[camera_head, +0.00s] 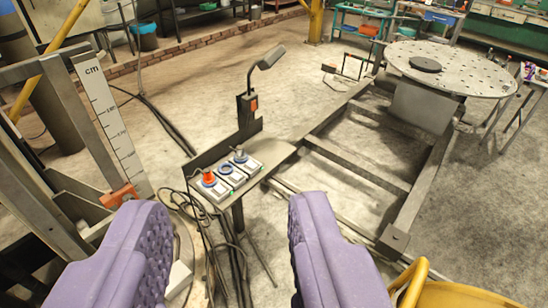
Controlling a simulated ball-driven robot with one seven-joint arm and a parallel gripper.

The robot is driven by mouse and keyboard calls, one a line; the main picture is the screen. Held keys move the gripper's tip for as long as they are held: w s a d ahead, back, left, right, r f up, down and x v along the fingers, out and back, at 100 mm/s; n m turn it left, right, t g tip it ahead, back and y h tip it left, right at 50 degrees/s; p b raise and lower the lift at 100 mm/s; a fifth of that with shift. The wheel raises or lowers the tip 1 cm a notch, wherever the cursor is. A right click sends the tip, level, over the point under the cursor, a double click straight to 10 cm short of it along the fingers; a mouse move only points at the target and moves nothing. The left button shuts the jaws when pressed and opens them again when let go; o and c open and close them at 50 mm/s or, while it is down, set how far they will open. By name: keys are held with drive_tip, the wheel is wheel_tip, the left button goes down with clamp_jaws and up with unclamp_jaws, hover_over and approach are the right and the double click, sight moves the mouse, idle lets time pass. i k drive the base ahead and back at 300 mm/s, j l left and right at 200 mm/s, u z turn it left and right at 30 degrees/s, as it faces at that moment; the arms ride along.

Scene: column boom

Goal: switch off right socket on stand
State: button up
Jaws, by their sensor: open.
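My gripper (222,215) is in the foreground with two purple padded fingers spread apart and nothing between them. Beyond the gap between the fingers stands a metal stand (268,152) with a flat top and a raised back plate. A row of light-coloured sockets (229,174) sits on the stand. The left one carries a red-orange knob or plug (208,179). The right socket (240,160) has a blue ring with a dark part on top. The fingers are apart from the sockets. Switch positions are too small to tell.
A lamp-like arm (268,62) rises behind the sockets. A measuring scale (112,125) stands at left. A metal frame (360,155) with a round perforated table (448,68) lies at right. A yellow tube (412,280) is near right. Cables (205,240) hang below the stand.

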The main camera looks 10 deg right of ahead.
sight(251, 164)
drive_tip(key=i+j, duration=0.7)
drive_tip(key=i+l, duration=0.25)
drive_tip(key=i, duration=0.3)
drive_tip(key=i+l+z, duration=0.1)
drive_tip(key=i, duration=0.45)
drive_tip(key=i+l+z, duration=0.1)
drive_tip(key=i+l, duration=0.2)
drive_tip(key=i, duration=0.25)
drive_tip(key=i+l, duration=0.15)
drive_tip(key=i, duration=0.4)
